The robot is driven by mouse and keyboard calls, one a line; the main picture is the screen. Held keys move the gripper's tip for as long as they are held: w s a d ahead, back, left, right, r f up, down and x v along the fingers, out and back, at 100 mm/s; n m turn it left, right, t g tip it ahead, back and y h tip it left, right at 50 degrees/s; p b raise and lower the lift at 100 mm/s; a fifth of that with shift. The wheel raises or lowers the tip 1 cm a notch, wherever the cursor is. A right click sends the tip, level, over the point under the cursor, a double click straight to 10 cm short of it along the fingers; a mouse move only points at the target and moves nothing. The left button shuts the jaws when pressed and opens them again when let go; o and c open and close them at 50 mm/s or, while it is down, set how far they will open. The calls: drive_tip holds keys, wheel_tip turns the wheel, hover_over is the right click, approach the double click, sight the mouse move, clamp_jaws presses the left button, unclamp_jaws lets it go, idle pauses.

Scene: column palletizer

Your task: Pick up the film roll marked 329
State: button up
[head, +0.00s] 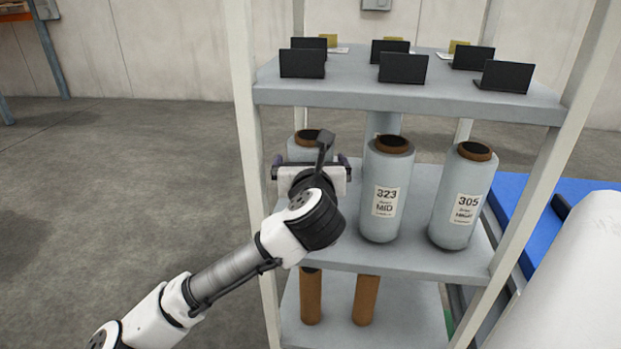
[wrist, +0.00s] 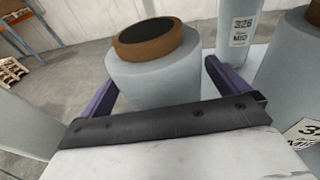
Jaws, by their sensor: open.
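A pale grey film roll with a brown core (head: 301,147) stands at the left of the middle shelf, mostly hidden behind my gripper (head: 311,163) in the head view. In the wrist view this roll (wrist: 155,75) stands upright between my two purple fingers, which are open on either side of it. I cannot tell whether they touch it. Its label is not visible, so I cannot read 329 on any roll. A roll marked 323 (head: 387,190) stands just right of my gripper, and one marked 305 (head: 463,200) stands farther right.
The middle shelf (head: 400,257) has posts at its corners. The upper shelf (head: 420,92) with several black panels hangs above the rolls. Another labelled roll (wrist: 238,30) stands behind. Brown cores (head: 366,300) stand below. Open floor lies to the left.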

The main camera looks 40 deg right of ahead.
drive_tip(key=shift+w+d+f, duration=0.15)
drive_tip(key=shift+w+d, duration=0.25)
drive_tip(key=shift+w, duration=0.05)
drive_tip(key=c, duration=1.9)
drive_tip(key=shift+c, duration=0.4)
drive_tip(key=shift+r, duration=0.3)
